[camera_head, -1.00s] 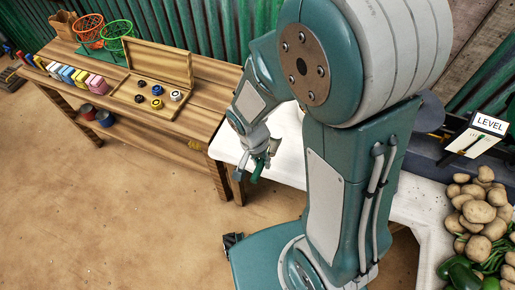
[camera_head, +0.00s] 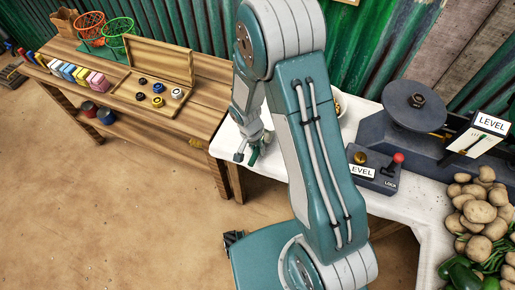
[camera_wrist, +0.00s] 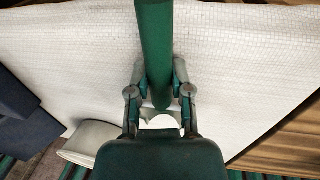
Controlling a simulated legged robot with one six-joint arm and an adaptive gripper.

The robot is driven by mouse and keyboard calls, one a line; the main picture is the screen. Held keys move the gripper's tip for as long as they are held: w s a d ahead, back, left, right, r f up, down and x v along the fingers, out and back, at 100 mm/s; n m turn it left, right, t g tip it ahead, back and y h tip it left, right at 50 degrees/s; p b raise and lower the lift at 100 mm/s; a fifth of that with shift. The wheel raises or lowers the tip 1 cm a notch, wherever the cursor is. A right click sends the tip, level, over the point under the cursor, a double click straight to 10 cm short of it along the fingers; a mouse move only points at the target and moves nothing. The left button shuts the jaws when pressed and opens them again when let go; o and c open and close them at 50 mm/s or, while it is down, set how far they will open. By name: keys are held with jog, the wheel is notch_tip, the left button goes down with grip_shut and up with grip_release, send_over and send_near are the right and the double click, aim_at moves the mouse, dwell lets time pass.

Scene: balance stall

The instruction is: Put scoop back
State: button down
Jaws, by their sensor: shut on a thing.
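My gripper (camera_head: 248,152) is over the left end of the white-covered table. In the wrist view my gripper (camera_wrist: 160,88) is shut on a green rod-like handle (camera_wrist: 155,45), which I take for the scoop's. The handle runs from the top edge of that view to just below the fingers. A small piece of the green handle (camera_head: 254,156) shows beside the fingers in the head view. The scoop's pan is not visible. The white cloth (camera_wrist: 240,60) lies beneath; I cannot tell whether the scoop touches it.
A balance (camera_head: 415,105) and a lever box (camera_head: 375,170) stand right of my arm. A bowl (camera_head: 341,104) is partly hidden behind the arm. Potatoes (camera_head: 485,215) fill the right end. A wooden bench (camera_head: 205,115) with a weight box (camera_head: 150,95) is at left.

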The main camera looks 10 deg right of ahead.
jog(key=shift+f, duration=0.15)
jog(key=c, duration=0.5)
grip_release()
jog(key=shift+c, duration=0.2)
jog(key=s+d+r+n+t+y, duration=0.1)
jog(key=s+r, duration=0.1)
jog(key=r, duration=1.1)
jog(key=s+r+n+t, duration=0.2)
jog(key=r, duration=1.1)
jog(key=s+d+r+n+t, duration=0.3)
jog(key=s+r+n, duration=0.1)
jog(key=s+r, duration=0.5)
jog(key=shift+s+r+t+y, duration=0.25)
jog(key=shift+s+t+y, duration=0.15)
jog(key=shift+s, duration=0.85)
